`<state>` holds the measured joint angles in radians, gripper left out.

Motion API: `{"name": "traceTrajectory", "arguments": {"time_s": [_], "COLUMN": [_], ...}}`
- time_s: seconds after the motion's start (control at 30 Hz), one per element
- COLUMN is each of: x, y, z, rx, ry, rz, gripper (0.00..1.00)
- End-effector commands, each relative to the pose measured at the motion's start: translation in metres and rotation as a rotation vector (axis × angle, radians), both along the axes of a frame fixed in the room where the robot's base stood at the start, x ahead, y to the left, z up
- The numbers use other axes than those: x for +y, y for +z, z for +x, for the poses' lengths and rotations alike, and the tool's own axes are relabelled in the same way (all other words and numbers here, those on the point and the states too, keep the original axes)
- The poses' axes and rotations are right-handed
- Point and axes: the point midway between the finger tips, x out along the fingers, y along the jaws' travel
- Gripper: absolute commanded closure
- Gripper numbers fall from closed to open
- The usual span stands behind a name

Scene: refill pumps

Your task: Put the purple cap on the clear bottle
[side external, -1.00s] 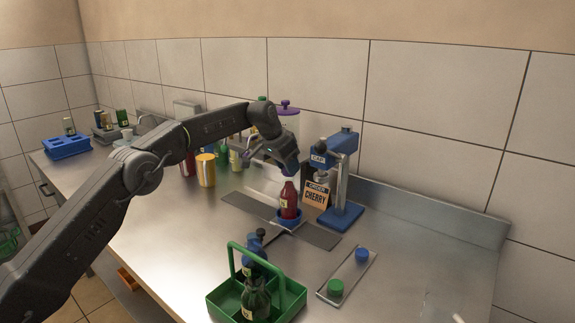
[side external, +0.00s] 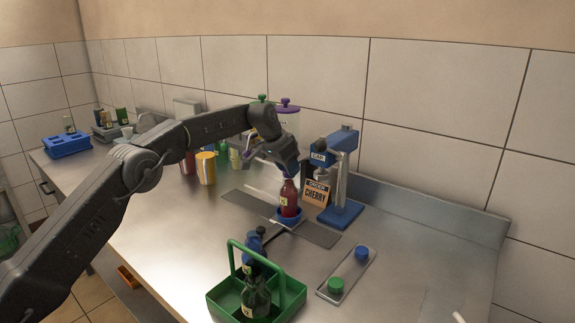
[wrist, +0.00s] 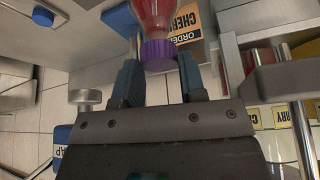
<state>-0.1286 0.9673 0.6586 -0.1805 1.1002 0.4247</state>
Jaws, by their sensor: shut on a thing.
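The clear bottle (side external: 288,198) with red contents stands upright in a blue holder (side external: 288,221) in the side view. My gripper (side external: 288,170) is directly above its neck. In the wrist view, my gripper (wrist: 158,62) has its two fingers on either side of the purple cap (wrist: 158,54) and is shut on it. The cap lies in line with the mouth of the bottle (wrist: 155,14) and appears against it. Whether it is seated cannot be told. In the side view, the gripper hides the cap.
The blue capping stand (side external: 341,215) and an order card reading CHERRY (side external: 315,195) stand close right of the bottle. A tray (side external: 347,275) holds a blue cap (side external: 361,254) and a green cap (side external: 336,285). A green carrier (side external: 292,297) with dark bottles stands in front.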

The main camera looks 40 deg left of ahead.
Motion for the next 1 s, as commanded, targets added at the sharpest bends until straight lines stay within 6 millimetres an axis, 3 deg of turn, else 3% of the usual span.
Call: {"name": "traceTrajectory", "arguments": {"time_s": [0.13, 0.17, 0.43, 1.0], "x": [0.0000, 0.0000, 0.0000, 0.0000], "y": [-0.0019, -0.0017, -0.0018, -0.0020], "z": [-0.0001, 0.0000, 0.0000, 0.0000], "rx": [0.000, -0.001, 0.000, 0.000], "ry": [0.000, 0.000, 0.000, 0.000], "rz": [0.000, 0.000, 0.000, 0.000], "gripper": [0.74, 0.59, 0.34, 0.33]}}
